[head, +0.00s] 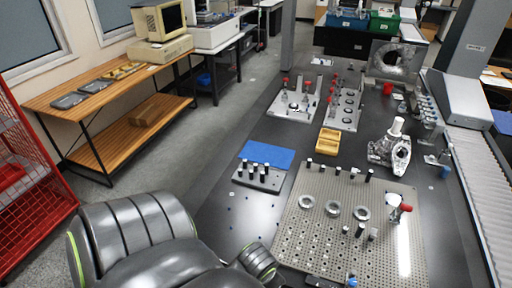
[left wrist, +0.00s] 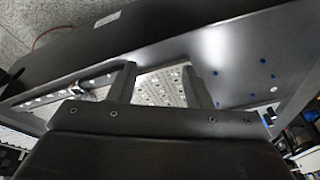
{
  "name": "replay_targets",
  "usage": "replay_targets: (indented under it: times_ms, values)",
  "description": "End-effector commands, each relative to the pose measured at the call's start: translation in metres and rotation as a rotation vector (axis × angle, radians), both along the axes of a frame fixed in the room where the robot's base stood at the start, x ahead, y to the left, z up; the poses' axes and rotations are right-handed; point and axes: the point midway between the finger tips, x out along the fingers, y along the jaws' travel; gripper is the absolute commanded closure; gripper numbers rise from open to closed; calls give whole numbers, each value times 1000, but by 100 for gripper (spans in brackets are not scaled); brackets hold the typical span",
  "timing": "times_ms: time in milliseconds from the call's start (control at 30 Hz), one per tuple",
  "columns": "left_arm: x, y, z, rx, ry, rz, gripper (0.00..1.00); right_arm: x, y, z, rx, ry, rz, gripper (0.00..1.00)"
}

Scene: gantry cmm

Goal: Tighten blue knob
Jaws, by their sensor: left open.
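A small blue knob (head: 352,282) shows at the bottom edge of the head view, by the front edge of the perforated fixture plate (head: 290,240). What it is mounted on is partly cut off by the frame. My left arm fills the lower left of the head view. My left gripper (left wrist: 160,75) shows in the left wrist view with its two fingers apart and nothing between them. The perforated plate (left wrist: 155,92) lies beyond the fingers. I cannot make out the blue knob in the left wrist view. My right gripper is not in view.
The dark table (head: 230,215) carries ring parts and black-topped pins on the plate, a blue mat (head: 266,154), a pin block (head: 258,178), a yellow tray (head: 328,141) and a metal casting (head: 391,148). A red wire cage (head: 28,170) stands at left. Bare table lies left of the plate.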

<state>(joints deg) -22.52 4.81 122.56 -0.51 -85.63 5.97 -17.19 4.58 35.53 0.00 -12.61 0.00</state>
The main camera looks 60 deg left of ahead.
Motion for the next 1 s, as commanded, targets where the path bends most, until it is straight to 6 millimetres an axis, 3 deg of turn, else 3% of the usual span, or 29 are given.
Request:
replay_targets:
  times_ms: [100,400,1000]
  values:
    - [-15,7,-20,20,3,-35,55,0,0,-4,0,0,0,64]
    - [-24,13,-53,32,6,-66,55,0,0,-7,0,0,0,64]
    - [-25,14,-57,34,5,-70,55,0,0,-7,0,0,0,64]
